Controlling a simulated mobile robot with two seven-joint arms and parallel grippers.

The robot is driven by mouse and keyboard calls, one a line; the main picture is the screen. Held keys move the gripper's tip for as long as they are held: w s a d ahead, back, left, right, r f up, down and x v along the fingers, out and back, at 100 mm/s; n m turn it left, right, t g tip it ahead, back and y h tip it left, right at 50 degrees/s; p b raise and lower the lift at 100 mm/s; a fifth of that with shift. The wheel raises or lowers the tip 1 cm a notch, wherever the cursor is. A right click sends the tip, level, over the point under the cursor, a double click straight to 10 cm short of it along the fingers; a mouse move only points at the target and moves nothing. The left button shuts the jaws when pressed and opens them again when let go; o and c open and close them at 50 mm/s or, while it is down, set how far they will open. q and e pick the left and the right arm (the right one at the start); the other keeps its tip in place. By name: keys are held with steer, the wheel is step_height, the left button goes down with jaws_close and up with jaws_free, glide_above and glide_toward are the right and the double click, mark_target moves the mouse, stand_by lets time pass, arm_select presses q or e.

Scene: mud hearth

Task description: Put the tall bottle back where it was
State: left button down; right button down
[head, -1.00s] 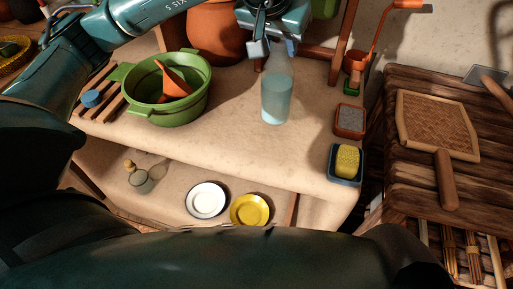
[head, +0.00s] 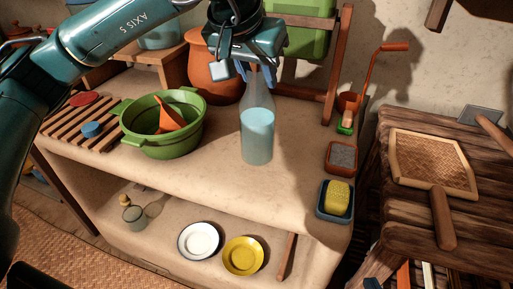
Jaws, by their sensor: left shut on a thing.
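The tall bottle (head: 257,135) is clear with pale blue liquid in it. It is upright above the front part of the mud counter (head: 215,183), and I cannot tell whether its base touches the counter. My left gripper (head: 243,70) comes down from above and is shut on the bottle's neck. The gripper hides the bottle's top. My right gripper does not show in the head view.
A green basin (head: 160,150) with an orange scoop (head: 172,118) stands left of the bottle. A clay pot (head: 212,72) is behind. A yellow sponge (head: 338,197) in a dark tray lies at the right edge. White and yellow plates (head: 242,256) lie on the lower shelf.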

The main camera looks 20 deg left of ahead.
mark_target(257, 113)
arm_select(q)
step_height(257, 113, down, 8)
steer(key=shift+r+b, duration=0.1)
steer(key=shift+b, duration=0.45)
arm_select(e)
steer(key=shift+w+a+f+n, duration=0.2)
steer(key=shift+w+f+n, duration=0.1)
steer(key=shift+f, duration=0.3)
arm_select(q)
steer(key=shift+f, duration=0.25)
steer(key=c, duration=1)
jaws_free()
arm_select(e)
steer(key=shift+a+f, duration=0.1)
steer(key=shift+f, duration=0.1)
